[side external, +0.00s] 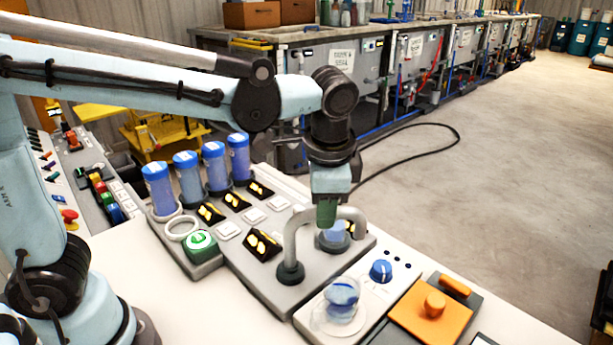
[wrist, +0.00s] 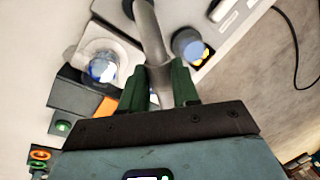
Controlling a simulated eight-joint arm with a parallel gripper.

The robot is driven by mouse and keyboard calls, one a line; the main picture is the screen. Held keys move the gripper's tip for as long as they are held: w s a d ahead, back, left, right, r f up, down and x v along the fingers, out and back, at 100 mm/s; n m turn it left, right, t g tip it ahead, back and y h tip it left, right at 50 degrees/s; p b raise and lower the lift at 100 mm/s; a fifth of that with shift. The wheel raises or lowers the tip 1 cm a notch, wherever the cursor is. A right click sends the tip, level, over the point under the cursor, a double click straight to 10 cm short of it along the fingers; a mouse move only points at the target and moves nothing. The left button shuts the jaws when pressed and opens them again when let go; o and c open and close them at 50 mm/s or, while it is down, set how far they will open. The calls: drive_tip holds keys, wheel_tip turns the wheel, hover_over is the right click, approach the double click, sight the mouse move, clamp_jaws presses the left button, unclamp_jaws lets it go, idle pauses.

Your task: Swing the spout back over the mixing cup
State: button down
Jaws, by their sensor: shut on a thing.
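The spout (side external: 291,238) is a grey bent pipe rising from a dark round base on the grey panel. My gripper (side external: 326,222) is shut on its upper part, and the wrist view shows the pipe (wrist: 149,35) between the green fingers (wrist: 160,72). The spout's outer end turns down just right of a blue container in a dark ring (side external: 334,236); whether it is over it I cannot tell. A clear cup with blue contents (side external: 341,295), likely the mixing cup, stands on a pale unit in front, apart from the spout. It also shows in the wrist view (wrist: 103,68).
Several blue cylinders (side external: 214,166) stand behind the panel's left part. A blue knob (side external: 381,270) and an orange plate with a handle (side external: 428,312) lie right of the clear cup. A green button (side external: 200,240) is at the left. The floor beyond is open.

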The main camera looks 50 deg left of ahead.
drive_tip(key=shift+w+a+n+g+y, duration=0.1)
drive_tip(key=shift+w+a+n+g, duration=0.15)
drive_tip(key=shift+a+n, duration=0.75)
drive_tip(key=shift+w+a+n+g+y, duration=0.1)
drive_tip(key=shift+w+a+n+g, duration=0.15)
drive_tip(key=shift+n, duration=1.5)
drive_tip(key=shift+w+a+n+g+y, duration=0.1)
drive_tip(key=shift+w+a+n+g, duration=0.15)
drive_tip(key=shift+a+n, duration=0.75)
drive_tip(key=shift+d+n, duration=0.3)
drive_tip(key=shift+n, duration=0.15)
drive_tip(key=c, duration=0.8)
unclamp_jaws()
drive_tip(key=r, duration=0.4)
drive_tip(key=d+r, duration=0.1)
drive_tip(key=r, duration=0.3)
drive_tip(key=d+r, duration=0.1)
drive_tip(key=r, duration=0.2)
drive_tip(key=shift+w+d+r, duration=0.1)
drive_tip(key=shift+d+r, duration=0.1)
drive_tip(key=shift+r, duration=0.2)
